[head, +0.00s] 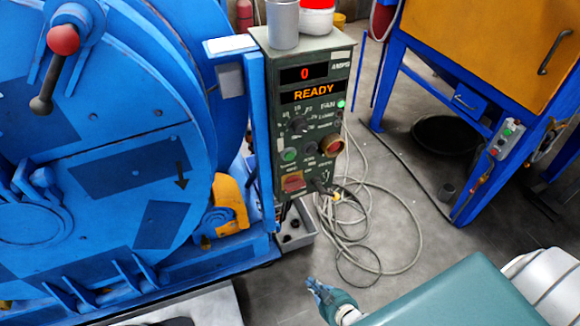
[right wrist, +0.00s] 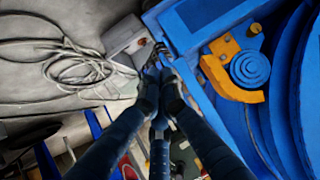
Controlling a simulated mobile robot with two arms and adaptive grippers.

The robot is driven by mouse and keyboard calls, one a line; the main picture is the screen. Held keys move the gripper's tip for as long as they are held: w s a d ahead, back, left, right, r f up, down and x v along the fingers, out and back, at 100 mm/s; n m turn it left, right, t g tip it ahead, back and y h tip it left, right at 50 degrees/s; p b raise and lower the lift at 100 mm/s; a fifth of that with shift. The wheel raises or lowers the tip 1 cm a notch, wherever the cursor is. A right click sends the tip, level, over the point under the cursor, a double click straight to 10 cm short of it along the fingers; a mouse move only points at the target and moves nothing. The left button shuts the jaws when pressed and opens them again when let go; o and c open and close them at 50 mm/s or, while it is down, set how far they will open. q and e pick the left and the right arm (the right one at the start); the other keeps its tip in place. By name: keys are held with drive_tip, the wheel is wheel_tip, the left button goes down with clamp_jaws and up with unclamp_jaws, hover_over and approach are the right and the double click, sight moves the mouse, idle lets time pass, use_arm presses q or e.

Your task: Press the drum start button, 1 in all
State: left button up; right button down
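The dark green control panel (head: 262,185) stands beside the blue drum machine (head: 120,120). Its displays read "0" and "READY". A round green button (head: 289,155) sits at the left of its lower half, above a red switch (head: 293,183). Labels are too small to read surely. My right gripper (head: 318,288) is below and in front of the panel, over the floor, clear of the button. In the right wrist view its dark fingers (right wrist: 160,82) come together at the tips with nothing held. That view does not show the green button clearly. My left gripper is out of view.
A grey cup (head: 283,24) and a red-and-white container (head: 316,18) stand on top of the panel. Cables (head: 375,225) lie coiled on the floor to its right. An orange-and-blue cabinet (head: 490,45) stands at the right. A red-knobbed lever (head: 63,40) juts from the drum.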

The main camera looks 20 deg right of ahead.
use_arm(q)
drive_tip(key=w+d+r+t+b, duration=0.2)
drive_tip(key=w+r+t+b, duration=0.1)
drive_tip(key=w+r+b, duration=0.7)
use_arm(e)
drive_tip(key=w+d+r+m+t, duration=0.1)
drive_tip(key=w+r+m+t, duration=0.2)
drive_tip(key=w+r+t, duration=0.95)
use_arm(q)
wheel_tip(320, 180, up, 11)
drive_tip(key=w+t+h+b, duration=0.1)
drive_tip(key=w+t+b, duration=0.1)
drive_tip(key=b, duration=0.5)
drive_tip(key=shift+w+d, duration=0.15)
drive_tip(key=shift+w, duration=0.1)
use_arm(e)
wheel_tip(320, 180, up, 23)
drive_tip(key=s+d+m+t, duration=0.1)
drive_tip(key=m+t, duration=0.2)
drive_tip(key=t, duration=0.1)
drive_tip(key=shift+s+d+f, duration=0.15)
drive_tip(key=shift+s+d, duration=0.1)
drive_tip(key=shift+s, duration=0.1)
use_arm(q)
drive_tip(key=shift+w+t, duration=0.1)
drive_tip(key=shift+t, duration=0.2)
use_arm(e)
drive_tip(key=shift+w, duration=0.1)
